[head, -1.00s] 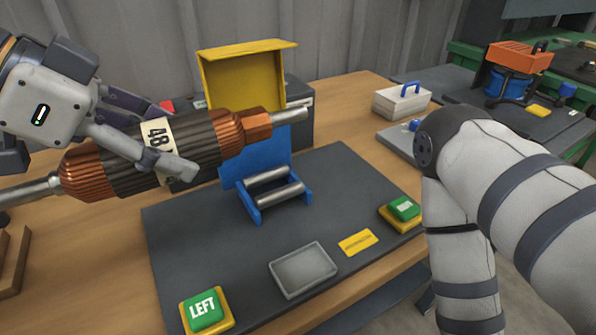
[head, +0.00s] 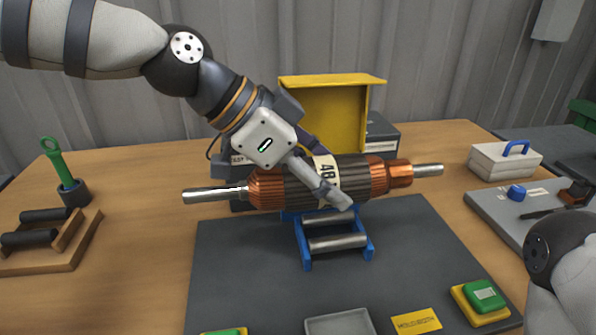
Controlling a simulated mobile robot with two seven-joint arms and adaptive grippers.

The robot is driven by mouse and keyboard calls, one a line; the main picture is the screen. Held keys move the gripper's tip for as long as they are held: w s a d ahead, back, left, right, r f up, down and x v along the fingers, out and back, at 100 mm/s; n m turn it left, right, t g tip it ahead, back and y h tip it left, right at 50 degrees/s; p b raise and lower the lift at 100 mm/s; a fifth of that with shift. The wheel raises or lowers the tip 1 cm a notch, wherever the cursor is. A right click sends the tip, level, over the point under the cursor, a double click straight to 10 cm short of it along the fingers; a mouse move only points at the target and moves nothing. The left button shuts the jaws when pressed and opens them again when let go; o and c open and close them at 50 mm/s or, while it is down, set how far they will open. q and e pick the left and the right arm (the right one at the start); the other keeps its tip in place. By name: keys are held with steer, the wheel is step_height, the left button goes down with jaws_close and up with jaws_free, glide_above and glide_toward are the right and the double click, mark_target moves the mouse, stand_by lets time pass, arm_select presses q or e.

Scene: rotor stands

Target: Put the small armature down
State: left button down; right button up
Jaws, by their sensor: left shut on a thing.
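The armature (head: 273,187), with copper ends, a dark core, steel shaft ends and a pale label reading 48, lies roughly level across the middle of the head view. My left gripper (head: 328,180) is shut on it around the labelled middle, reaching in from above. The armature is over the back part of a blue stand (head: 302,243) with two steel rollers, and it hides the stand's back. I cannot tell whether it touches the stand. My right gripper is out of view; only part of my right arm shows at the right edge.
A dark mat (head: 230,270) lies under the blue stand. A yellow open-fronted box (head: 325,115) stands behind the armature. A wooden stand with black rollers (head: 75,250) and a green-handled tool (head: 60,165) are at left. A grey tray (head: 340,322) and green button (head: 484,296) are in front.

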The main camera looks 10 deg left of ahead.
mark_target(286, 166)
arm_select(q)
steer(key=w+d+f, duration=0.1)
steer(key=w+f, duration=0.1)
steer(key=f, duration=0.1)
steer(key=shift+w+d, duration=0.25)
steer(key=shift+d, duration=0.15)
steer(key=shift+w+d+f+b, duration=0.15)
steer(key=shift+f+b, duration=0.2)
steer(key=shift+f, duration=1.4)
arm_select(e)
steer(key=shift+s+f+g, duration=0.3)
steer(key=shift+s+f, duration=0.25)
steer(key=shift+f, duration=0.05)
arm_select(q)
steer(key=shift+f, duration=0.1)
steer(key=shift+f, duration=0.15)
steer(key=c, duration=0.8)
jaws_free()
steer(key=shift+f, duration=0.15)
steer(key=p+v, duration=0.1)
steer(key=v, duration=1)
steer(key=shift+r, duration=0.4)
steer(key=shift+a+r, duration=0.2)
steer(key=shift+a, duration=0.2)
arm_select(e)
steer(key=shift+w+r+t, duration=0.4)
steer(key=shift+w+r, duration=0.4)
